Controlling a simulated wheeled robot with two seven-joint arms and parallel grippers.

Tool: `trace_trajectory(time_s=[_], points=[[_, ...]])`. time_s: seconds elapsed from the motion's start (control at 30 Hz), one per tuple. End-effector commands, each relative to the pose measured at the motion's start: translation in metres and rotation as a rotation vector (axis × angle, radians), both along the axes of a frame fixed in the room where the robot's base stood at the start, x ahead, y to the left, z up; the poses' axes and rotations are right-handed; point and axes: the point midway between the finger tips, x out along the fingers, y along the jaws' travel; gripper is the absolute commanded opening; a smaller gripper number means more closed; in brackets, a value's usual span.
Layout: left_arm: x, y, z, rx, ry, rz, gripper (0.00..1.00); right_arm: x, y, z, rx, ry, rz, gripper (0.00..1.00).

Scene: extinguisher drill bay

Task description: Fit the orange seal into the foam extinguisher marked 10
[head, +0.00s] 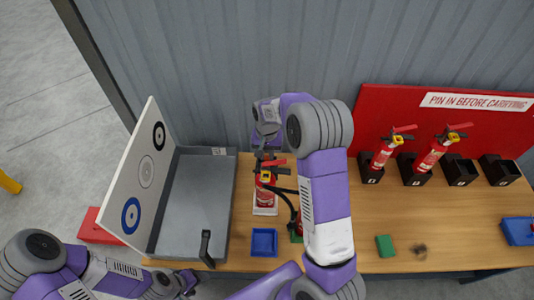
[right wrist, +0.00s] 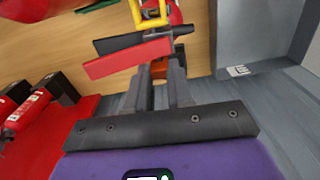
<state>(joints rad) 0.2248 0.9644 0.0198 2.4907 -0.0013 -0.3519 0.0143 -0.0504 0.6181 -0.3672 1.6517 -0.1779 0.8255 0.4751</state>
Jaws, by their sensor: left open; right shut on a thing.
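A red extinguisher (head: 265,192) with a black hose stands on a pale base on the table. Its number cannot be read. My right gripper (head: 268,142) is at its head, on the wall side. In the right wrist view my right gripper (right wrist: 164,82) is shut on a small orange piece, apparently the orange seal (right wrist: 159,69), mostly hidden by the fingers. The extinguisher's red lever (right wrist: 128,58) and yellow ring (right wrist: 150,12) are right by the fingertips; whether the seal touches the extinguisher cannot be told. My left gripper (head: 186,283) is open at the table's front left edge.
A grey tray (head: 195,200) and a white target board (head: 146,172) stand at left. A blue tray (head: 264,242) lies in front of the extinguisher. At right are a green block (head: 385,246), two racked extinguishers (head: 382,155), empty black holders (head: 460,171) and a red sign board (head: 385,105).

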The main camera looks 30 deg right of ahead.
Motion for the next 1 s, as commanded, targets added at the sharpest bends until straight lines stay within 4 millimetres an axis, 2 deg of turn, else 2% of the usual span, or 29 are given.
trace_trajectory(time_s=[0.47,0.5,0.67,1.0], points=[[0.0000,0.0000,-0.0008,0.000,0.000,0.000,0.60,0.0000,0.0000,-0.0012,0.000,0.000,0.000,0.00],[0.0000,0.0000,-0.0008,0.000,0.000,0.000,0.60,-0.0001,0.0001,-0.0012,0.000,0.000,0.000,0.25],[0.0000,0.0000,-0.0008,0.000,0.000,0.000,0.60,-0.0001,0.0001,-0.0012,0.000,0.000,0.000,0.49],[0.0000,0.0000,-0.0011,0.000,0.000,0.000,0.60,0.0004,0.0000,0.0020,0.000,-0.001,0.000,0.51]])
